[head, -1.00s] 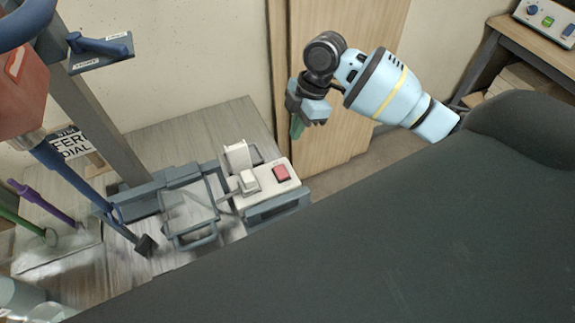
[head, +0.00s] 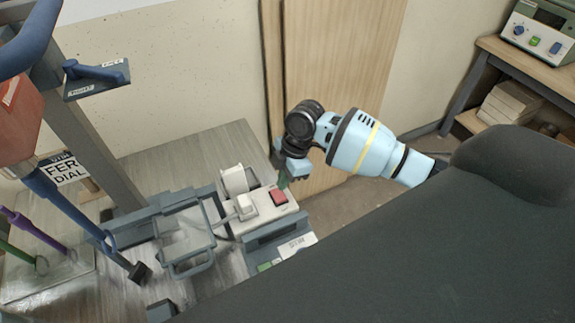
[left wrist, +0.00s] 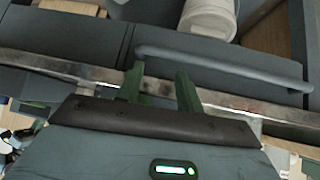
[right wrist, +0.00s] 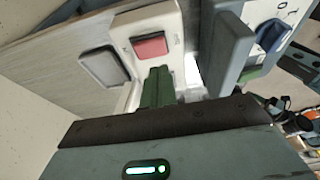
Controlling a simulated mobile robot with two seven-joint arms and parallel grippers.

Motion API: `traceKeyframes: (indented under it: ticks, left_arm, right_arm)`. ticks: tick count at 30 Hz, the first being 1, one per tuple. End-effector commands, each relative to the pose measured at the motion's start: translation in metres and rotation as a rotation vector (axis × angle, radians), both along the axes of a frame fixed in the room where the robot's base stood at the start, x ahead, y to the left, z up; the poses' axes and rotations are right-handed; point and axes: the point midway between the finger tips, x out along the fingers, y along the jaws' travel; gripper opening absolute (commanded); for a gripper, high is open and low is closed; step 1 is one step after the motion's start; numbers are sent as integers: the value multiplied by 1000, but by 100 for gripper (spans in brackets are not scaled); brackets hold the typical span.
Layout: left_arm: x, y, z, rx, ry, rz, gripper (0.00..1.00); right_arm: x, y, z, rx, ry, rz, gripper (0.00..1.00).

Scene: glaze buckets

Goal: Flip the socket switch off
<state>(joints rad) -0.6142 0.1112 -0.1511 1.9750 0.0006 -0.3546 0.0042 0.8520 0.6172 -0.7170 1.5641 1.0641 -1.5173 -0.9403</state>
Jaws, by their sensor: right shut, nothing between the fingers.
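The red switch (head: 278,196) sits on the right part of a white socket block (head: 263,213), with a white plug (head: 244,205) to its left. My right gripper (head: 283,182) is shut and empty, its fingertips just behind the switch; contact cannot be told. In the right wrist view the shut green fingers (right wrist: 156,72) point at the near edge of the red switch (right wrist: 150,46). My left gripper (left wrist: 159,68) is open and empty in the left wrist view, in front of a grey panel. It is not seen in the head view.
A grey frame with a handle (head: 189,240) stands left of the socket. A wooden door panel (head: 335,65) is behind my right arm. A grey-rimmed white panel (right wrist: 103,66) lies beside the switch in the right wrist view. A bench with a device (head: 540,35) stands at the far right.

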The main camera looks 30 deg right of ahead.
Motion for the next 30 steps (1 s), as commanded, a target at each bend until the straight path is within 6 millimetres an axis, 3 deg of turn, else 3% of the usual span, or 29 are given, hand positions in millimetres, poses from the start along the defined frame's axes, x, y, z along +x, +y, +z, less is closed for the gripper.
traceKeyframes:
  ticks: [3,9,30]
  left_arm:
    - [-1,0,-1,-1,2,0,36]
    - [-1,0,-1,-1,3,0,36]
    - [-6,1,-8,3,16,-6,36]
  right_arm:
    - [-1,1,-20,1,4,0,0]
    - [0,1,-38,0,1,1,0]
    - [8,2,-48,1,-17,0,0]
